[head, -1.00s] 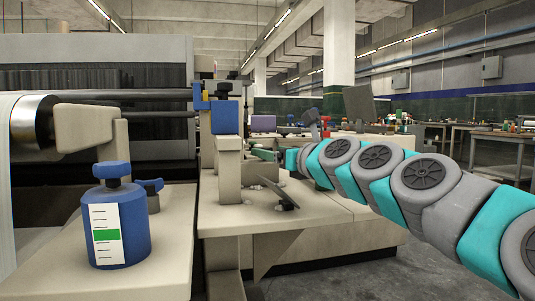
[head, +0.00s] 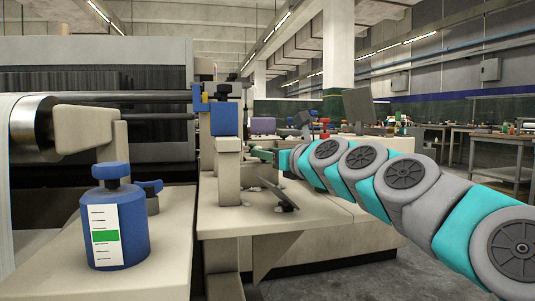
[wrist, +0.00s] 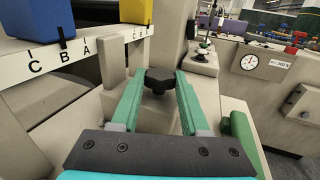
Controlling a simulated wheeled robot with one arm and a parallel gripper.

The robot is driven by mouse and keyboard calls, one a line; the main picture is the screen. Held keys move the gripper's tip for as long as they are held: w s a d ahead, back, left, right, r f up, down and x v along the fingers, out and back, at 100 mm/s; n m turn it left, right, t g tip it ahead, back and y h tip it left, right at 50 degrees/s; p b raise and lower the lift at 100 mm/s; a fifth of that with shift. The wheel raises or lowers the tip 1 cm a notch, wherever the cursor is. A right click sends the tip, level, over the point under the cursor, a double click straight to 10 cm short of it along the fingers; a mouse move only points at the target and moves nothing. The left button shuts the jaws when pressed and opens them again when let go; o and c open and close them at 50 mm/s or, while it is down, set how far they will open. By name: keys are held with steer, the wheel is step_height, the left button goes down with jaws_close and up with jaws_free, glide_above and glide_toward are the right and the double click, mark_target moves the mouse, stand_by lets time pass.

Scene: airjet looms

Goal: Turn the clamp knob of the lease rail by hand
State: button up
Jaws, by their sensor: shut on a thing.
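The black lobed clamp knob (wrist: 158,80) is in the middle of the wrist view, in front of a beige machine post (wrist: 170,45). The two green fingers of my gripper (wrist: 164,88) stand on either side of it and are shut on it. In the head view my gripper (head: 262,154) is small, at the beige frame right of the blue block. The knob cannot be made out there. I cannot tell which part is the lease rail.
A dial gauge (wrist: 250,62) is at right. A blue canister (head: 117,235) stands near left in the head view. Open floor lies at lower right.

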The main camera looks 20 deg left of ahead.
jaws_close()
steer(key=shift+r+p, duration=0.35)
steer(key=shift+p, duration=0.45)
steer(key=shift+s+a+r+m+t+h+p, duration=0.15)
steer(key=shift+m+t+h+p, duration=0.25)
steer(key=shift+p, duration=0.75)
steer(key=m+t+h+p, duration=0.1)
steer(key=t+p, duration=0.1)
steer(key=p, duration=0.2)
steer(key=shift+a+r+m+h+p, duration=0.1)
steer(key=shift+m+h+p, duration=0.2)
steer(key=shift+h, duration=0.1)
steer(key=shift+f+m+h+p, duration=0.3)
steer(key=shift+h+p, duration=0.1)
steer(key=shift+p, duration=0.15)
steer(key=shift+f, duration=0.25)
steer(key=o, duration=0.8)
jaws_free()
steer(key=shift+c, duration=0.2)
